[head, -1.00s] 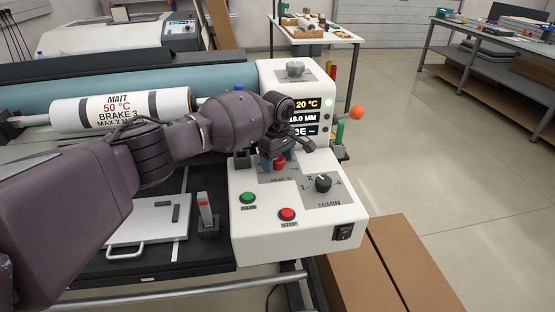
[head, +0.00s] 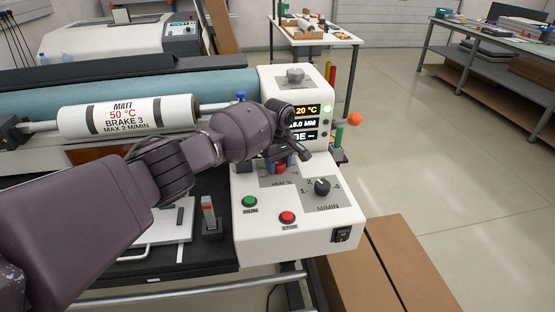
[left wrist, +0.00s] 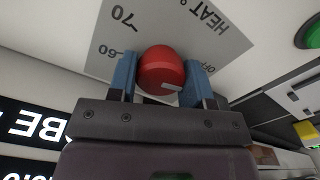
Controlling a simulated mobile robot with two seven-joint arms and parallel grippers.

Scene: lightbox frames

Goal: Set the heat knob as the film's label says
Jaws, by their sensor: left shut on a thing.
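The film roll (head: 125,117) lies at the left in the head view. Its label reads MATT, 50 °C, BRAKE 3, MAX 2 M/MIN. The red heat knob (left wrist: 161,71) sits on a grey HEAT plate (left wrist: 215,35) with marks 60, 70 and OFF visible; it also shows in the head view (head: 281,168), partly behind my gripper. My left gripper (left wrist: 162,80) is shut on the knob, one blue finger on each side. A white pointer line shows on the knob; the mark it points at is hidden. The display (head: 306,110) reads 20 °C. My right gripper is not in view.
The M/MIN knob (head: 322,187), green RUN button (head: 250,202) and red STOP button (head: 287,218) are on the same white panel near the gripper. Cardboard (head: 400,265) lies at the lower right.

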